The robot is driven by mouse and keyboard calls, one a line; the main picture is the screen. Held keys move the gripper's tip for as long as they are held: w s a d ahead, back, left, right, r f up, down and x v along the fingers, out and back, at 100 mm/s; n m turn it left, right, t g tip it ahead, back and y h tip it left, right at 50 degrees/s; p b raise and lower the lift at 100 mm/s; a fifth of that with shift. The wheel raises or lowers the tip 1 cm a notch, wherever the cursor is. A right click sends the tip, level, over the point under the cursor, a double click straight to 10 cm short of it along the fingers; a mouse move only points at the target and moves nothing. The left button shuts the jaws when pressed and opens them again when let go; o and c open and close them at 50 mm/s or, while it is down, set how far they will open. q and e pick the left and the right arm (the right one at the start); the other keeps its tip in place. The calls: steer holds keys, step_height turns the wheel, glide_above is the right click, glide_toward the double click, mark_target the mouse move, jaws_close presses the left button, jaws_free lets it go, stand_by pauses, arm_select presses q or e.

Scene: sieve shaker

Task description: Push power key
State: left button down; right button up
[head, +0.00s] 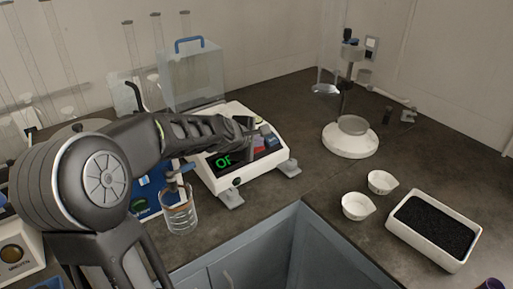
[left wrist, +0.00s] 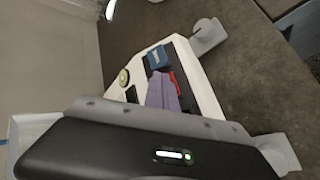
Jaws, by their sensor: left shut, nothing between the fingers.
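The sieve shaker's white base (head: 225,182) stands on the bench, with a dark front panel and a green display (head: 223,160) reading "OF", partly hidden by my left arm. A red key (head: 270,142) and a blue block (head: 265,129) show on the panel. No label tells which is the power key. My left gripper (head: 246,128) is shut and empty, just above the panel; contact cannot be told. My right gripper is out of view.
A glass beaker (head: 179,212) stands in front of the blue device at left. A clear box with a blue handle (head: 190,44) is behind the shaker. Two white cups (head: 382,182) and a tray of black grains (head: 403,240) are at right. The bench between shaker and stand is clear.

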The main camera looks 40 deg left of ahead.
arm_select(q)
steer(key=shift+a+f+b, duration=0.15)
steer(key=shift+f+b, duration=0.2)
steer(key=shift+f, duration=0.05)
stand_by(0.6)
steer(key=shift+d+r+p, duration=0.3)
steer(key=shift+r+p, duration=0.45)
steer(key=shift+p, duration=0.25)
steer(key=r+p, duration=0.1)
steer(key=p, duration=0.1)
steer(key=d+r+p, duration=0.1)
steer(key=r+p, duration=0.1)
steer(key=p, duration=0.1)
steer(key=d+r+p, duration=0.1)
steer(key=r+p, duration=0.1)
steer(key=shift+s+d+r, duration=0.15)
steer(key=shift+s+d, duration=0.1)
steer(key=shift+s, duration=0.15)
